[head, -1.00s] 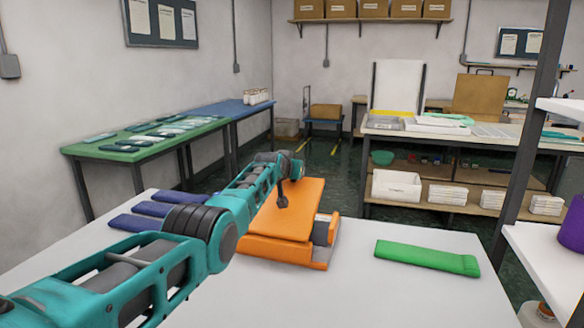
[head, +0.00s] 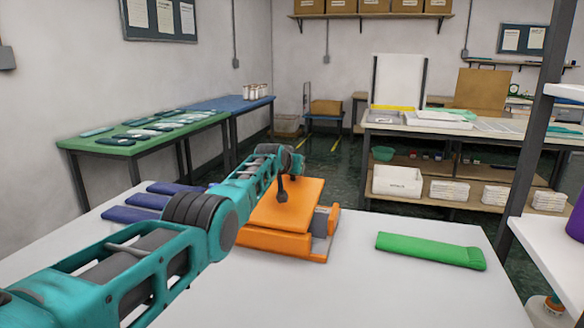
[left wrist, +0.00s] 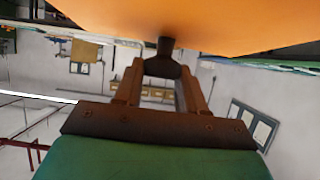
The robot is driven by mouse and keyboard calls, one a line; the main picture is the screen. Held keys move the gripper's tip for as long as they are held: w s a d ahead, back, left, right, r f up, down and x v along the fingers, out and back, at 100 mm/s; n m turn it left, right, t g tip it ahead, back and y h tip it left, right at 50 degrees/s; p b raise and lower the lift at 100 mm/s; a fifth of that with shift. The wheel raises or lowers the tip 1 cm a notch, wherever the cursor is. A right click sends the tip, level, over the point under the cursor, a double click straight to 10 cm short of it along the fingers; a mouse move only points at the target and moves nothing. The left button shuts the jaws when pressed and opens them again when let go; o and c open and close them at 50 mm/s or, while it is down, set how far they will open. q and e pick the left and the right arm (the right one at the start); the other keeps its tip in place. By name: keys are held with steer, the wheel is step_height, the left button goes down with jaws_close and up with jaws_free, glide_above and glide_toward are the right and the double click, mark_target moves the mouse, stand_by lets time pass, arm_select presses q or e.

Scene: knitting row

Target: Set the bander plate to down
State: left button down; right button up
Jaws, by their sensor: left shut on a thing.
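The bander plate is an orange panel (head: 292,207) on an orange machine base (head: 270,241) on the white table. In the head view it looks tilted, its far end higher than its near end. A dark knob (head: 281,195) stands on it. My left gripper (left wrist: 158,88) is shut on this knob, which shows between its brown fingers in the left wrist view (left wrist: 163,62). The plate's orange surface (left wrist: 190,20) fills the top of that view. In the head view my teal arm hides the left side of the machine. My right gripper is not in view.
A folded green fabric piece (head: 430,250) lies right of the machine. Several folded navy pieces (head: 130,214) lie to the left behind my arm. A white shelf rack (head: 548,230) stands at the right. The front right tabletop (head: 400,295) is clear.

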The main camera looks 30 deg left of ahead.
arm_select(q)
steer(key=shift+w+a+r, duration=0.1)
steer(key=shift+w+r, duration=0.05)
steer(key=shift+r, duration=0.6)
steer(key=c, duration=1)
jaws_free()
steer(key=shift+f, duration=0.1)
steer(key=o, duration=0.3)
steer(key=shift+f, duration=0.35)
